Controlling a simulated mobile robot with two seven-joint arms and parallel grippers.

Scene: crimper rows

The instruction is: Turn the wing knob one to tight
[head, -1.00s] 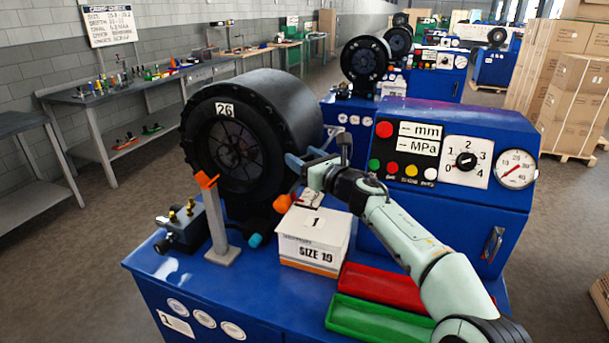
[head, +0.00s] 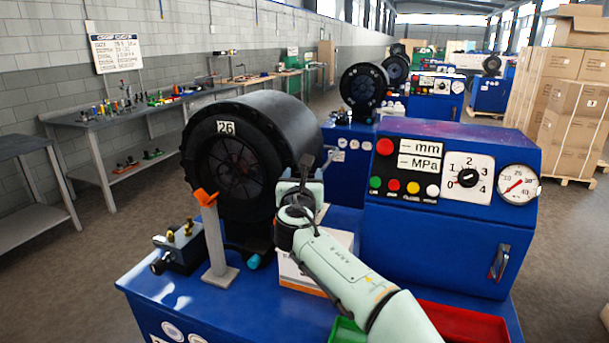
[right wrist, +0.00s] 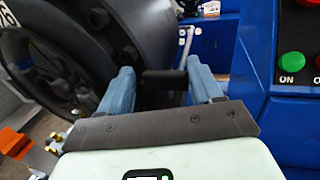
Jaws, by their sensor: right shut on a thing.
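The wing knob (right wrist: 164,78) shows in the right wrist view as a short dark bar between the two blue-grey fingers of my right gripper (right wrist: 160,84). The fingers are shut on it, one at each end. In the head view my right gripper (head: 303,178) is at the right side of the big black crimper head (head: 225,165), and the hand mostly hides the knob. How far the knob is turned cannot be told. My left gripper is not in view.
A blue control cabinet (head: 470,225) with buttons, dial and gauge stands right of my arm. A white box (head: 340,240) is partly behind my forearm. Red (head: 465,322) and green (head: 345,332) trays lie in front. A grey post (head: 216,240) with an orange top stands left.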

